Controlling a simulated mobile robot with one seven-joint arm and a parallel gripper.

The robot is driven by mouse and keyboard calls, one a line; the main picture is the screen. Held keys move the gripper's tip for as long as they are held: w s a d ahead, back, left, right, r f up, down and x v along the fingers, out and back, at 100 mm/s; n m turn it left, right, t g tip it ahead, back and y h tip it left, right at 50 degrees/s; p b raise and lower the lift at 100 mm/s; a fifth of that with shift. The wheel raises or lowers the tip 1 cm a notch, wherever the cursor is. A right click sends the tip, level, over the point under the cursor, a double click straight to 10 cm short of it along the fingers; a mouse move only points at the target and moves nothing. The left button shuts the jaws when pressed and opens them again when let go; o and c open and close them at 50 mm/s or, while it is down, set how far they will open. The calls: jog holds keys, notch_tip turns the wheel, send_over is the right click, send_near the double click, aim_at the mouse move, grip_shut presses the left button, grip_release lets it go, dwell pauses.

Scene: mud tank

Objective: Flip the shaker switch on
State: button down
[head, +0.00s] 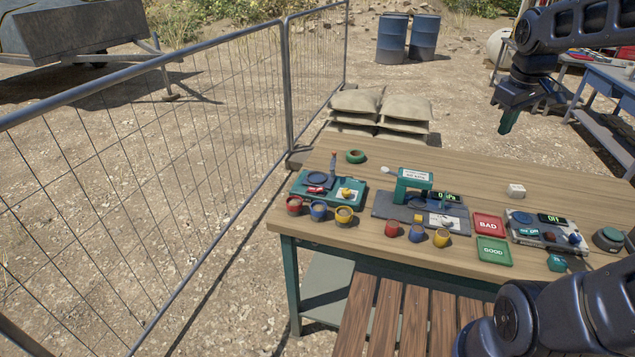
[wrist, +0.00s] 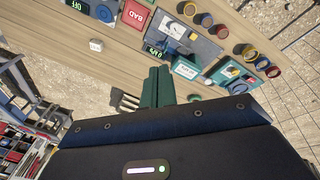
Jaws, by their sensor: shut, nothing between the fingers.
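My gripper (head: 507,122) is shut and empty, held in the air beyond the back right part of the table. Its green fingers (wrist: 157,85) sit together in the wrist view. Three devices stand on the table, and I cannot read which is the shaker. The middle one (head: 380,209) is a dark base with a green arch and a small display. The right one (head: 520,236) is grey with a round plate, small knobs and a green-lit display. My gripper touches none.
Red, blue and yellow cups (head: 344,216) line the table's front edge. A red BAD tray (head: 488,226) and a green GOOD tray (head: 494,251) lie between devices. A white block (head: 516,191) and green ring (head: 355,157) lie farther back. A wire fence (head: 200,130) runs left.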

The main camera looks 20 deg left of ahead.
jog(key=w+a+n+g+h, duration=0.1)
jog(key=w+a+n, duration=0.7)
jog(key=a, duration=0.4)
jog(key=n+g+h, duration=0.2)
jog(key=n, duration=1.1)
send_over(321, 189)
jog(key=w+d, duration=0.5)
jog(key=d, duration=0.2)
notch_tip(321, 189, down, 10)
jog(key=s+a+f+n+h, duration=0.1)
jog(key=s+a+f+n, duration=0.1)
jog(key=a+f, duration=0.3)
jog(key=s+a+f+n, duration=0.2)
jog(key=a+f+n, duration=0.2)
jog(key=a, duration=0.5)
jog(key=shift+s+a+f+n+h, duration=0.25)
jog(key=shift+s+f+n+h, duration=0.15)
jog(key=shift+f, duration=0.1)
jog(key=shift+w, duration=0.1)
jog(key=x, duration=1.3)
jog(key=shift+w+d+f, duration=0.15)
jog(key=shift+d+f, duration=0.05)
jog(key=shift+f, duration=0.25)
